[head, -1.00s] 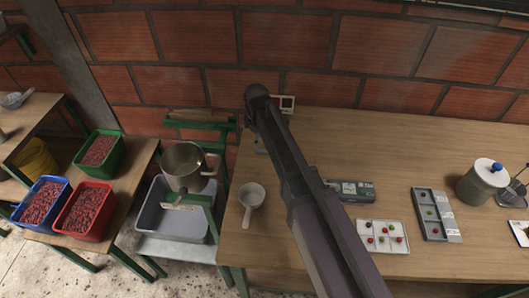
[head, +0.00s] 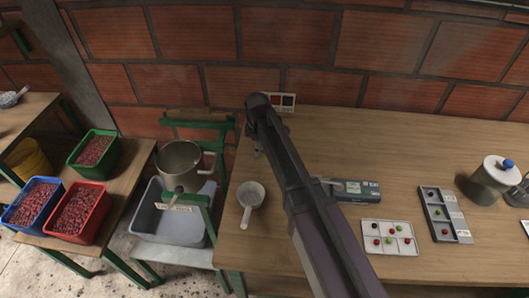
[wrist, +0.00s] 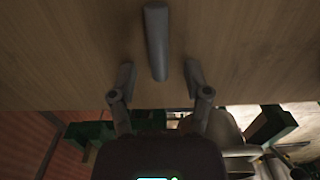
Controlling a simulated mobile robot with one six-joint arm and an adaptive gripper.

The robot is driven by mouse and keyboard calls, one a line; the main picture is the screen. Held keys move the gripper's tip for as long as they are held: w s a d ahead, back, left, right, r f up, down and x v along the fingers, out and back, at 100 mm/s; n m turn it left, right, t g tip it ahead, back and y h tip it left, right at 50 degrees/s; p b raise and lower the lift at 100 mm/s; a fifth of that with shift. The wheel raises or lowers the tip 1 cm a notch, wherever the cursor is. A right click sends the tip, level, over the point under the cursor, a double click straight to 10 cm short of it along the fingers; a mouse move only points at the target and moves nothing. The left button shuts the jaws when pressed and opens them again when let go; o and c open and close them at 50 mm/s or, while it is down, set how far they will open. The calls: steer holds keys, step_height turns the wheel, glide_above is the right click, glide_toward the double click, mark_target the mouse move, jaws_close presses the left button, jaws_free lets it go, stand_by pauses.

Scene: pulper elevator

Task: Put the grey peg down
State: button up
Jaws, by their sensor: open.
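The grey peg (wrist: 155,40) shows in the wrist view as a smooth, rounded bar over the bare wooden bench top, its near end between my two fingers. My gripper (wrist: 158,75) is open, with one finger on each side of the peg and a visible gap to both. I cannot tell surely from this view whether the peg lies flat on the wood or stands on it. In the head view my arm reaches to the bench's back left part, and a bit of my gripper (head: 257,150) shows below its end. The peg is not clearly seen there.
A white scoop (head: 250,196) lies on the bench at left, near the edge. A metal pot (head: 181,166) stands above a grey tub left of the bench. A sorting tray (head: 389,239), a dark tray (head: 440,214) and a jar (head: 490,181) are at right. The bench's back middle is clear.

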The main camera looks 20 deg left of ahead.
stand_by(0.4)
steer(key=c, duration=0.9)
jaws_close()
steer(key=shift+r, duration=0.15)
step_height(320, 180, up, 10)
steer(key=p, duration=1)
